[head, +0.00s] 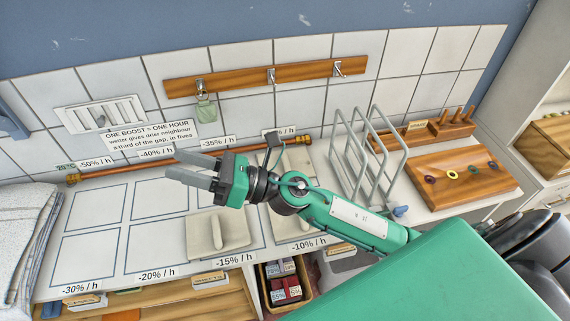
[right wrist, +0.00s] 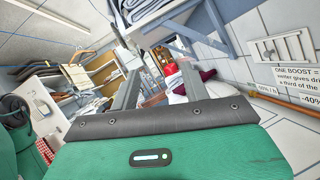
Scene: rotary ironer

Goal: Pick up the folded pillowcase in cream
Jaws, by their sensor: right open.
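A cream folded cloth (head: 205,238), which looks like the pillowcase, lies flat on the white counter in the front row of outlined squares, behind the "-15% / h" label. A second pale folded piece (head: 299,165) lies farther back, partly hidden by my right arm; I cannot tell which of the two is the pillowcase. My right gripper (head: 194,171) is open and empty, its fingers pointing left over the back row of squares, apart from both cloths. It also shows in the right wrist view (right wrist: 158,82), with no cloth between its fingers. My left gripper is not in view.
A wire rack (head: 371,160) and a wooden board with rings (head: 462,173) stand to the right. White folded linen (head: 22,235) is piled at far left. A copper pipe (head: 120,172) runs along the wall. The left squares are empty.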

